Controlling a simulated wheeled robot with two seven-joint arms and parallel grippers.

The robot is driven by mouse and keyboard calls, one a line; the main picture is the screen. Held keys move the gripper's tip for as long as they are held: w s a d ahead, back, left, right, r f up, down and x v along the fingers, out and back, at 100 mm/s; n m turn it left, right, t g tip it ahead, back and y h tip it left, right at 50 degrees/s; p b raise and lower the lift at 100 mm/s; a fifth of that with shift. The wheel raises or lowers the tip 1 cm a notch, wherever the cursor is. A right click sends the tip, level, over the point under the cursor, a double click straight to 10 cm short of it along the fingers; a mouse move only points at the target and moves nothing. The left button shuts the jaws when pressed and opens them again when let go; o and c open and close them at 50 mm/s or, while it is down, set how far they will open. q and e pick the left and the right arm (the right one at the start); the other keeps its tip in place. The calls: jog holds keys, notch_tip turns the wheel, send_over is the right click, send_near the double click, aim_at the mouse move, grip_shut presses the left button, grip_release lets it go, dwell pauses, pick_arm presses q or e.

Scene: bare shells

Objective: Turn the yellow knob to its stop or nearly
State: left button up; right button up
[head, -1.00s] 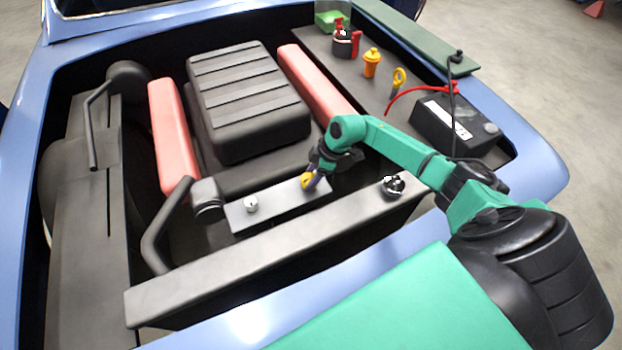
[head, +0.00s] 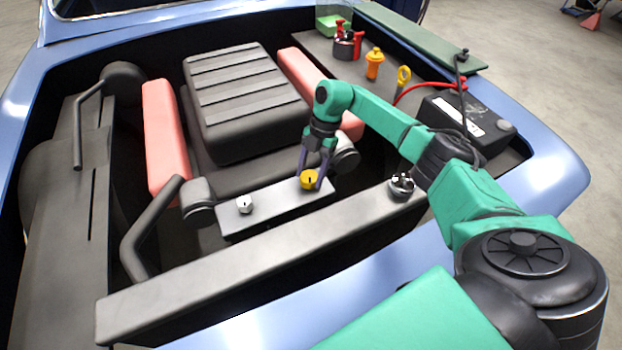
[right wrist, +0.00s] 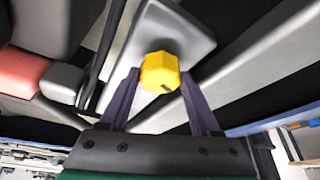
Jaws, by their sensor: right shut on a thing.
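The yellow knob (head: 308,180) sits at the right end of a grey panel (head: 275,207) in the engine bay. My right gripper (head: 310,182) comes down on it from above, with one finger on each side, and is shut on it. In the right wrist view the yellow knob (right wrist: 158,71) shows a faceted side and a short dark mark on its face, between the two dark fingers. The contact faces are partly hidden. My left gripper is not in view.
A white knob (head: 244,204) stands on the same panel to the left. A long grey crossbar (head: 250,250) runs in front, with a dark round cap (head: 401,185) on it. The ribbed engine cover (head: 245,100) lies behind. A battery (head: 450,118) with a red cable is at the right.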

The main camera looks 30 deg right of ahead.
jog(key=n+b, duration=0.2)
jog(key=n+g+h+b, duration=0.1)
jog(key=n, duration=0.2)
jog(key=shift+w+a+f+n+g+b, duration=0.1)
jog(key=shift+w+n+g+b, duration=0.1)
jog(key=shift+n+g+b, duration=0.15)
jog(key=n+h+b, duration=0.2)
jog(key=n, duration=0.2)
jog(key=shift+a+g, duration=0.1)
jog(key=shift+g, duration=0.25)
jog(key=n+h, duration=0.1)
jog(key=n, duration=0.4)
jog(key=shift+a+h, duration=0.1)
jog(key=shift+h, duration=0.3)
jog(key=n, duration=0.1)
jog(key=n+h, duration=0.1)
jog(key=n, duration=0.1)
jog(key=shift+a+r+n, duration=0.1)
jog(key=shift+r+n, duration=0.1)
jog(key=shift+n, duration=0.05)
jog(key=shift+s+n+t+h+p, duration=0.1)
jog(key=shift+n+t+h+p, duration=0.4)
jog(key=shift+n, duration=1.1)
jog(key=shift+f+h, duration=0.1)
jog(key=shift+h, duration=0.2)
jog(key=o, duration=1.4)
jog(key=shift+a, duration=0.1)
